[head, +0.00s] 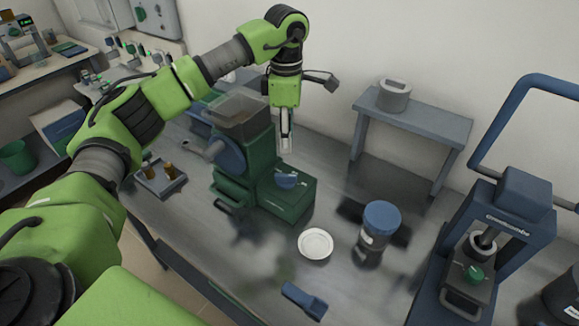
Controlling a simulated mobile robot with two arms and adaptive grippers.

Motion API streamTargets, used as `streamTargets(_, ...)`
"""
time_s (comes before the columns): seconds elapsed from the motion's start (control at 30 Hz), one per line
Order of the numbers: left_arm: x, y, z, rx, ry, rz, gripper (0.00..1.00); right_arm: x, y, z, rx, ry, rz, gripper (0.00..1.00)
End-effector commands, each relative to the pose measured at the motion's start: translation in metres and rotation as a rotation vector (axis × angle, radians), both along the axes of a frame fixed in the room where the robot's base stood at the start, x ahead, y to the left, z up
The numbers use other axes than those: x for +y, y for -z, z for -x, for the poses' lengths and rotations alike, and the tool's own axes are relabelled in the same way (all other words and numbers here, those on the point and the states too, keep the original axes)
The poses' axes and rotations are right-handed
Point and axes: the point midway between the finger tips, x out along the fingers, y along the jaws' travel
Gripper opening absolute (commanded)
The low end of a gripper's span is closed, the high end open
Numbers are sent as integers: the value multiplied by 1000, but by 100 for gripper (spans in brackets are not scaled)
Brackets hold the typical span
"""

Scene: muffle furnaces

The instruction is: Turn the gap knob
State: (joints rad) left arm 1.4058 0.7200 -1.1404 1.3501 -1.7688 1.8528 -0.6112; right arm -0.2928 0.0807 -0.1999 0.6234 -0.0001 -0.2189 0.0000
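A green bench machine (233,186) with a dark hopper on top stands on the table. A blue round part (287,180) sits on its low front section, and a blue disc with a grey shaft (226,156) is on its left side. I cannot tell for sure which of these is the gap knob. My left gripper (286,146) points down above the low front section and appears apart from the blue round part. Its fingers look close together, seen nearly edge-on, so their opening is unclear. My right gripper is not in view.
A white dish (315,244), a blue-lidded jar (380,228) and a blue tool (304,301) are on the table. A blue press (505,220) stands at right. A small raised shelf (420,122) with a grey pot is behind. A tray with small vials (160,180) is at left.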

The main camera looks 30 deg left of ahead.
Motion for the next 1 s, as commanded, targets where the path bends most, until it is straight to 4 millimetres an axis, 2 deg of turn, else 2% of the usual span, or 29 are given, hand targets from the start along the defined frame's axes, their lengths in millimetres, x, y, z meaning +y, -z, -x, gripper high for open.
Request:
streamTargets(0.1,1,24,2,6,-1,-2,27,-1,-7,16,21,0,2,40)
streamTargets(0.23,0,52,2,6,-1,-1,27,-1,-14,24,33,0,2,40)
streamTargets(0.5,0,99,1,3,0,0,27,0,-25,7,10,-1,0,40)
streamTargets(0.7,0,114,0,0,1,0,27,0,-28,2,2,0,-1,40)
streamTargets(0.97,0,117,0,0,1,0,27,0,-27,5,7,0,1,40)
streamTargets(1.0,0,116,0,0,1,0,24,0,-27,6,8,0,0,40)
